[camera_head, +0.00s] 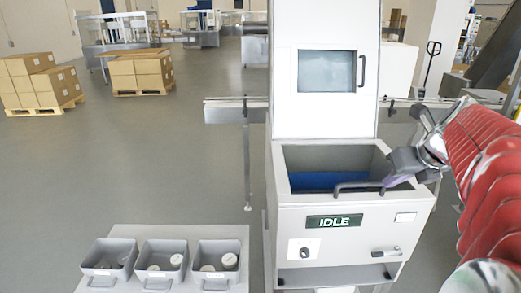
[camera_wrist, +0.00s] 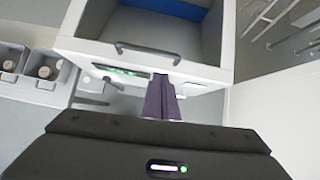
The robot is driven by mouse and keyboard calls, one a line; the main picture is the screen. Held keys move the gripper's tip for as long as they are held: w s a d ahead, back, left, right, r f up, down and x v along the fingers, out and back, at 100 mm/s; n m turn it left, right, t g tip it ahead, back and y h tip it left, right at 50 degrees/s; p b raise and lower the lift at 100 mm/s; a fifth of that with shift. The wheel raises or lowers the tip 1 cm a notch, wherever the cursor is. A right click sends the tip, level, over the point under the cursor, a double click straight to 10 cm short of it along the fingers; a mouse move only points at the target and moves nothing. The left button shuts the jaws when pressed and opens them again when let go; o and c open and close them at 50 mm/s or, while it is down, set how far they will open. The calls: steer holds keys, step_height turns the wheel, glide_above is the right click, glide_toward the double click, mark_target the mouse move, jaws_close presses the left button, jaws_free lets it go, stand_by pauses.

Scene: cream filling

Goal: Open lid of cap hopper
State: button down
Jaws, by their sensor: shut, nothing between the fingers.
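The hopper (camera_head: 410,196) is a pale grey box on the front of a tall white machine. Its top shows an open-looking cavity with a blue surface (camera_head: 318,181) inside. I cannot tell whether a clear lid covers it. A dark grey bar handle (camera_head: 358,187) runs along the front top edge; it also shows in the wrist view (camera_wrist: 147,50). My gripper (camera_head: 386,184) is at the right end of this handle. In the wrist view its purple fingers (camera_wrist: 162,80) are together and empty, with tips near the handle's right end. Whether they touch it is unclear.
Below the handle are an "IDLE" display (camera_head: 334,222), a knob (camera_head: 305,253) and a small lever (camera_head: 385,253). Several grey bins (camera_head: 216,283) with round pale caps stand on a table at lower left. Boxes on pallets (camera_head: 140,73) stand far back.

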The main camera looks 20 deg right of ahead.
steer(key=shift+s+d+m, duration=0.1)
steer(key=shift+d+m, duration=0.35)
steer(key=shift+m, duration=0.05)
glide_toward(371, 195)
steer(key=x, duration=0.4)
steer(key=shift+d+f, duration=0.1)
steer(key=shift+f, duration=0.1)
steer(key=shift+r, duration=0.1)
stand_by(0.4)
